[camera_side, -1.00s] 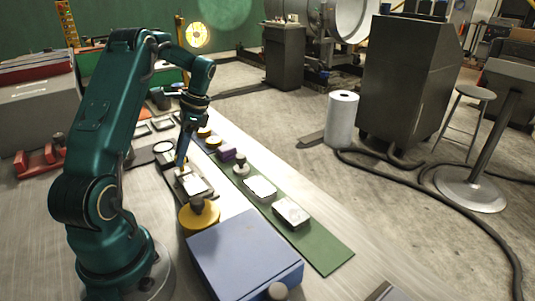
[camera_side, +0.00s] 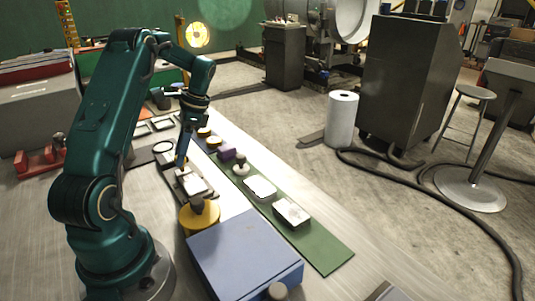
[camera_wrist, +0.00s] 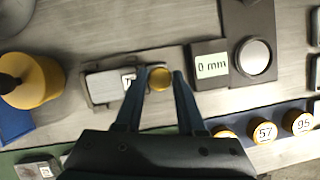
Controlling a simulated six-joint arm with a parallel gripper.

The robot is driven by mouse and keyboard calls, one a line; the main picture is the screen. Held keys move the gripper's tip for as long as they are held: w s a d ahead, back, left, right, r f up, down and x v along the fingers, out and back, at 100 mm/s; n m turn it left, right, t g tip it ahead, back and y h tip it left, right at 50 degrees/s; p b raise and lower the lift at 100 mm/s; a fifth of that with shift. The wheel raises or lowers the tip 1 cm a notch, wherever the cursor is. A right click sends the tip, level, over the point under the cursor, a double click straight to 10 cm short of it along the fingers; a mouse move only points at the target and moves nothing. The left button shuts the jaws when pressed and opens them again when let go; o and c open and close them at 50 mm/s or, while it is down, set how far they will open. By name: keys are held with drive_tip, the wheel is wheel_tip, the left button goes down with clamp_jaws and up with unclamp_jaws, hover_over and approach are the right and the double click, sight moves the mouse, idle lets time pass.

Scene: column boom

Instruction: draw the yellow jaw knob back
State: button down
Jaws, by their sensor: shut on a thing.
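The yellow jaw knob (camera_wrist: 160,80) shows in the wrist view as a round yellow top between my two fingers. My gripper (camera_wrist: 158,78) is shut on it, one finger on each side. A grey metal jaw block (camera_wrist: 103,87) with a partly hidden white label lies just left of the knob. To its right is a dark block with a white "0 mm" label (camera_wrist: 211,66) and a pale round disc (camera_wrist: 254,57). In the side view my gripper (camera_side: 182,164) points down at this fixture, and the knob is mostly hidden there.
A yellow cylinder with a dark knob (camera_side: 199,215) stands close in front of the fixture, with a blue box (camera_side: 245,255) nearer the camera. A green mat (camera_side: 323,256) with several small blocks and knobs runs alongside. Yellow numbered discs (camera_wrist: 264,132) sit near my right finger.

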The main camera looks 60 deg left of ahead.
idle(0.4)
drive_tip(key=shift+a+r, duration=0.1)
drive_tip(key=shift+a, duration=1.45)
drive_tip(key=c, duration=0.5)
unclamp_jaws()
drive_tip(key=v, duration=0.5)
